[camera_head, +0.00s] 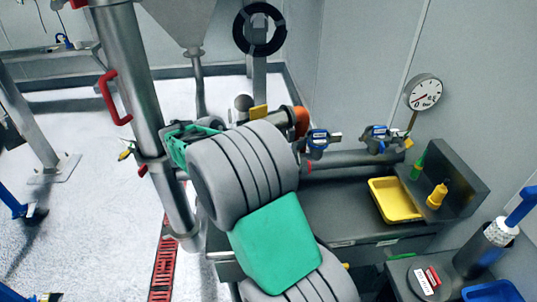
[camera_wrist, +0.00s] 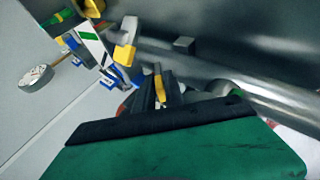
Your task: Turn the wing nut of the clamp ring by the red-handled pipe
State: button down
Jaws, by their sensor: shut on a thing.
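The large steel pipe (camera_head: 135,90) with a red handle (camera_head: 108,98) stands left of my arm in the head view. In the wrist view my gripper (camera_wrist: 160,97) has its dark fingers close together on either side of a yellow wing nut (camera_wrist: 158,80). It is shut on that nut. A yellow tab that looks like the same nut shows just behind my grey wrist in the head view (camera_head: 259,112), beside a rounded steel end. My wrist hides the fingertips there. The clamp ring itself is mostly hidden by the fingers, so its outline is unclear.
Horizontal steel piping runs close to my fingers, with an orange ring (camera_head: 301,121) and a blue-faced valve (camera_head: 318,139) to the right. A round gauge (camera_head: 423,92) is on the wall. A yellow tray (camera_head: 396,200) and a yellow bottle (camera_head: 437,196) sit on the dark bench.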

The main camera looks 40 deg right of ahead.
jog(key=shift+r, duration=0.1)
jog(key=c, duration=1.5)
grip_release()
jog(key=shift+c, duration=0.2)
jog(key=v, duration=0.7)
jog(key=shift+a+r, duration=0.25)
jog(key=s+a+f+n+t+y, duration=0.2)
jog(key=s+a+y, duration=0.2)
jog(key=a, duration=0.8)
jog(key=s+a+f+n+t+y, duration=0.2)
jog(key=s+a+y, duration=0.3)
jog(key=a, duration=0.7)
jog(key=shift+s+f+n+y, duration=0.3)
jog(key=shift+s+f+n, duration=0.25)
jog(key=shift+s, duration=0.45)
